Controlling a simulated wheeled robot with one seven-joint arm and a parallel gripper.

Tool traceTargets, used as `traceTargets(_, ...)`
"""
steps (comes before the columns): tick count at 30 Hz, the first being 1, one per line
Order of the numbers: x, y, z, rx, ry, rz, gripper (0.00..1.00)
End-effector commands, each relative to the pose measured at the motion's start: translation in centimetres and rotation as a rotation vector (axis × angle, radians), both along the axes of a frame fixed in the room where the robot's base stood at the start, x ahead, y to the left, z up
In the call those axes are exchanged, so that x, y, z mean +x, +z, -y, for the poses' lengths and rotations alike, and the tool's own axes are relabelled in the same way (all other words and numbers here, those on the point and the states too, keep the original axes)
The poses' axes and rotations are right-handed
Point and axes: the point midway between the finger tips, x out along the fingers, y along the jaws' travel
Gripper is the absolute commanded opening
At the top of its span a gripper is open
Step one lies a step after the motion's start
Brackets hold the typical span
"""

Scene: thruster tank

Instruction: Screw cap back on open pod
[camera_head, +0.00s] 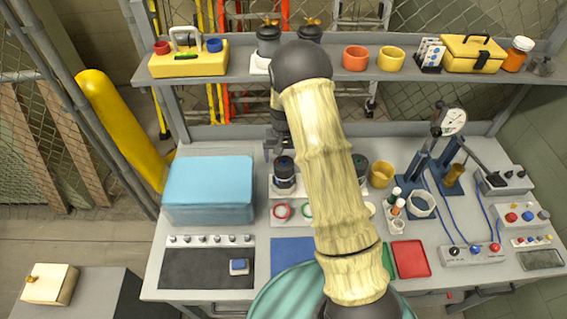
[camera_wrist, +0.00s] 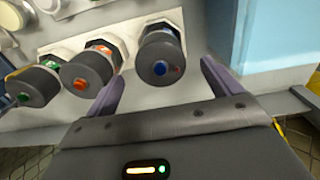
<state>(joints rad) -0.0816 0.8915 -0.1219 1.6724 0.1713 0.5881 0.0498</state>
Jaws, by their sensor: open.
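A row of pods in pale collars shows in the wrist view: a blue-dotted pod (camera_wrist: 160,58), an orange-dotted pod (camera_wrist: 88,70) and a green-dotted pod (camera_wrist: 36,84). Each has a dark rounded end facing me; I cannot tell which is open, nor pick out a loose cap. My gripper (camera_wrist: 162,72) is open and empty, with one finger on each side of the blue-dotted pod's line, apparently short of it. In the head view a dark pod (camera_head: 284,172) stands in the white rack (camera_head: 283,199), just below my gripper (camera_head: 277,148). My arm hides the rack's middle.
A light-blue box (camera_head: 209,190) stands close left of the rack. A shelf (camera_head: 215,71) with pots and toolboxes runs behind. An orange-yellow cup (camera_head: 381,175), gauge stand (camera_head: 452,121) and red tray (camera_head: 411,259) are on the right. The dark mat (camera_head: 195,270) is mostly clear.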

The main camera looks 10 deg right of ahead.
Motion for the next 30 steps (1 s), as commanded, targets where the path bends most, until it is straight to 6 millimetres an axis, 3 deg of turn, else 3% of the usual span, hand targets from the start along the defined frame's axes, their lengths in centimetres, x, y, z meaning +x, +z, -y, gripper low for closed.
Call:
traceTargets(12, 0.0, -5.2, 0.0, 0.0, 0.0, -0.002, 0.9)
traceTargets(22, 0.0, -5.7, 0.0, 0.0, 0.0, 0.001, 0.9)
traceTargets(23, 0.0, -5.7, 0.0, 0.0, 0.0, 0.001, 0.88)
traceTargets(30, 0.0, -5.7, 0.0, 0.0, 0.0, 0.0, 0.42)
